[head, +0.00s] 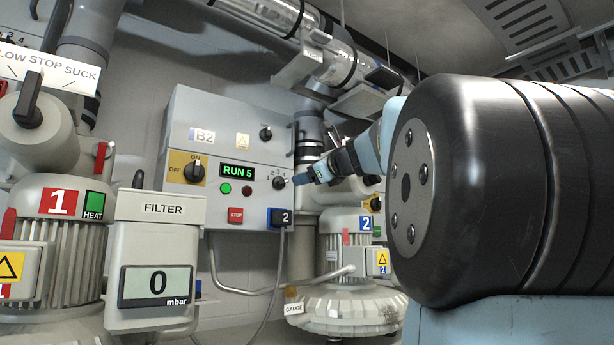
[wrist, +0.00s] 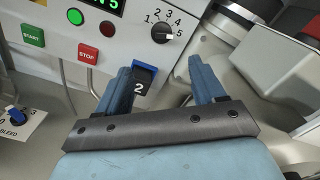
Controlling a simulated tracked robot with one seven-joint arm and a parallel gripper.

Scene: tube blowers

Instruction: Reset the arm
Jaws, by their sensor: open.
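My gripper (head: 300,180) is in the middle of the head view, pointing left in front of the B2 control box (head: 180,125). In the wrist view my gripper (wrist: 160,64) has its two blue fingers spread apart with nothing held between them. The numbered selector knob (head: 279,183) is close to the fingertips in the head view. In the wrist view the knob (wrist: 160,37) is beyond the fingertips, its pale mark toward 5. A blue-topped connector marked 2 (wrist: 143,84) shows between the fingers, nearer the left one; I cannot tell whether they touch.
The box display (head: 237,171) reads RUN 5, with a green lamp lit. A red STOP button (head: 235,215) is below. Blower 1 (head: 60,240) and the filter unit (head: 155,235) stand left. Blower 2 (head: 345,250) is behind my arm. A pipe (head: 320,55) runs overhead.

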